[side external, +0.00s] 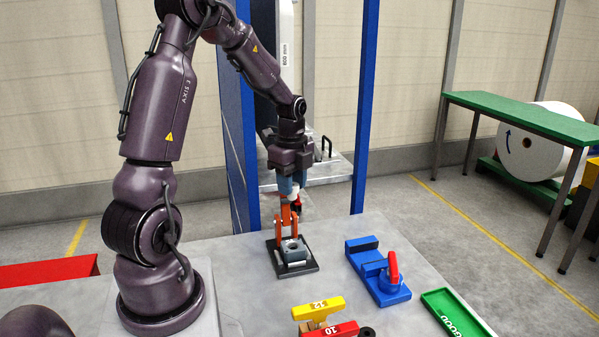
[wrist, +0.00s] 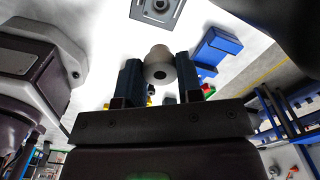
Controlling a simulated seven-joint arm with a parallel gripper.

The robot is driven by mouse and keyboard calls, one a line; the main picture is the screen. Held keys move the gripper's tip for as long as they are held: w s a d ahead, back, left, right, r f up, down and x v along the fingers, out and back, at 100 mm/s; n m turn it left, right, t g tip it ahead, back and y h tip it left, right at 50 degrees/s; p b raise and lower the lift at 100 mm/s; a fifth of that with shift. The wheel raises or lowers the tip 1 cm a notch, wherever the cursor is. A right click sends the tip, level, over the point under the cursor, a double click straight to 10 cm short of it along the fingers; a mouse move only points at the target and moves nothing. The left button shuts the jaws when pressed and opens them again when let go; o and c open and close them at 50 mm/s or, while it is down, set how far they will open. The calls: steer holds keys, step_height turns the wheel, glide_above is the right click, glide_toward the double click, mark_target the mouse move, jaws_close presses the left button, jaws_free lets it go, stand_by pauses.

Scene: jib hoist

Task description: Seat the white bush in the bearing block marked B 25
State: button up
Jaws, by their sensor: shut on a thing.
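The white bush (wrist: 158,65) is between the two blue fingers of my gripper (wrist: 160,78) in the wrist view, its round end with a dark bore showing. In the side view my gripper (side external: 288,187) is above the work table, over the orange clamp; the bush cannot be made out clearly there. A grey bearing block (side external: 292,249) with a round bore sits on a black plate (side external: 309,266), beneath and apart from my gripper. An orange toggle clamp (side external: 285,222) stands at its back. No B 25 marking is readable.
A blue fixture with a red handle (side external: 392,268) stands right of the block. Yellow (side external: 318,308) and red (side external: 331,330) marked pieces lie at the front. A green tray marked GOOD (side external: 455,318) is at front right. A blue post (side external: 366,110) rises behind. Bare table separates these.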

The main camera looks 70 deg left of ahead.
steer(key=shift+f, duration=5.7)
steer(key=shift+f, duration=1.5)
steer(key=o, duration=1.2)
steer(key=shift+r, duration=0.1)
step_height(320, 180, up, 7)
